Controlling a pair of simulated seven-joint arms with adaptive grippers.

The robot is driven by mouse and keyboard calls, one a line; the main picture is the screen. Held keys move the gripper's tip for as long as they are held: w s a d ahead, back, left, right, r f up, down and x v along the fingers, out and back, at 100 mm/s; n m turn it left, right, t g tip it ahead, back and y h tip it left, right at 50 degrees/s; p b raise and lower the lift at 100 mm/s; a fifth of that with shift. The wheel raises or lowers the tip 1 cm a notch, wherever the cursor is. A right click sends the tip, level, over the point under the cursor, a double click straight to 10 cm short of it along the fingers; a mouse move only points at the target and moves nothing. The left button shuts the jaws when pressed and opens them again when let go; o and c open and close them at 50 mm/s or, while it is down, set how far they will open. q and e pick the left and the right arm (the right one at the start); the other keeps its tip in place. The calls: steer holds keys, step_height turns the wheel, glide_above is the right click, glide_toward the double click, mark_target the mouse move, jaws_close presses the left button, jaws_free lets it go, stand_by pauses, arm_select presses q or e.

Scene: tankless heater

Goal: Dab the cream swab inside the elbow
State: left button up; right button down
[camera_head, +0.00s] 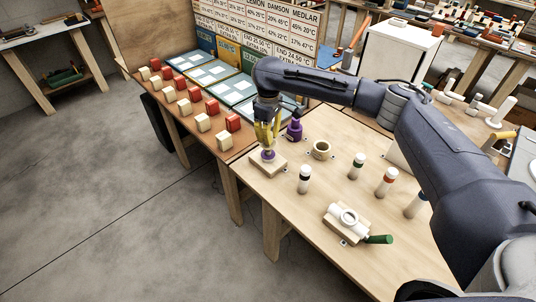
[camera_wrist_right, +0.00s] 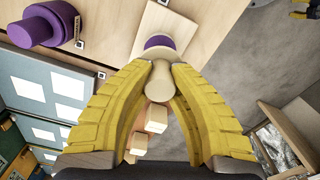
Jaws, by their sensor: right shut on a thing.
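My right gripper (camera_head: 267,143) is shut on the cream swab, over a small wooden block (camera_head: 268,163) at the table's near left corner. In the right wrist view the swab's rounded cream end (camera_wrist_right: 158,82) sits between the yellow fingers (camera_wrist_right: 160,85). Beyond it a pale disc and a purple part (camera_wrist_right: 159,41) show at the block. I cannot tell whether the swab touches the block. A white pipe fitting (camera_head: 347,216), apparently the elbow, lies on a wooden cradle (camera_head: 337,227), a green handle beside it. A yellow fragment (camera_wrist_right: 301,15), perhaps my left gripper, shows at the wrist view's edge.
A purple bottle (camera_head: 294,129) and a beige ring (camera_head: 321,150) stand close by. Several white cylinders with coloured bands, one red-banded (camera_head: 386,182), stand between the gripper and my right forearm. Red and cream blocks line the left table. Bare wood lies around the fitting.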

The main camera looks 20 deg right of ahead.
steer(key=shift+f, duration=1.3)
stand_by(1.4)
steer(key=shift+r, duration=1.15)
stand_by(0.6)
steer(key=shift+r, duration=3)
